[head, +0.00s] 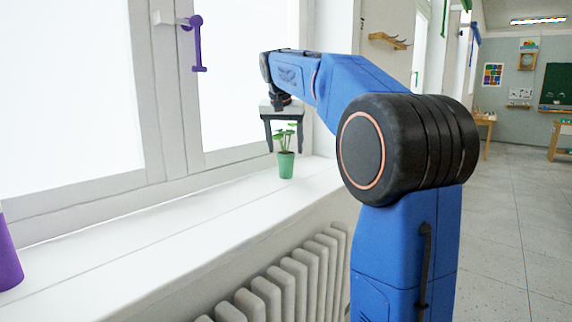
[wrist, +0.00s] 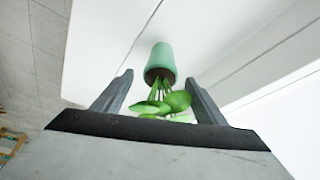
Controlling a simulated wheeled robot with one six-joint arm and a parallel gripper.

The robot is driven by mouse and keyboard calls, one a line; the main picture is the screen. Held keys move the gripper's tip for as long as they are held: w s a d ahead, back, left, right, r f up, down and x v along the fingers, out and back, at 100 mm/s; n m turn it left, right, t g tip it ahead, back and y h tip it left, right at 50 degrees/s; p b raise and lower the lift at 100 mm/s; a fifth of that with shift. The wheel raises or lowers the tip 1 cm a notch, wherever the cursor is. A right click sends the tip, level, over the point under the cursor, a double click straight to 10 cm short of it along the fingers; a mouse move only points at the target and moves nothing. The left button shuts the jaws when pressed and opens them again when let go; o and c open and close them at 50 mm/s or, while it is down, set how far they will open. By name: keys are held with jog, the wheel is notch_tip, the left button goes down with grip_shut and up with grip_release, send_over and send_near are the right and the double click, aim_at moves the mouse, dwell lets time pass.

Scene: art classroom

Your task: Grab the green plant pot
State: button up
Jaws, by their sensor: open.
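The green plant pot (head: 286,165) stands upright on the white windowsill, with a small leafy plant (head: 285,138) in it. My gripper (head: 284,147) is above the pot, pointing down, with its fingers spread on either side of the leaves. In the wrist view the pot (wrist: 160,60) lies beyond the fingertips, and the leaves (wrist: 165,104) are between the open fingers of my gripper (wrist: 161,84). The fingers appear not to touch the pot.
The white windowsill (head: 130,245) is clear around the pot. The window frame (head: 165,95) with a purple handle (head: 197,45) rises behind it. A purple object (head: 8,255) stands at the left edge of the sill. A radiator (head: 285,285) is below.

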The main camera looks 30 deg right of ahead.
aim_at(285, 153)
jog(key=shift+x, duration=2.75)
jog(key=shift+a, duration=0.15)
jog(key=shift+c, duration=0.6)
jog(key=c, duration=1.2)
jog(key=shift+o, duration=0.2)
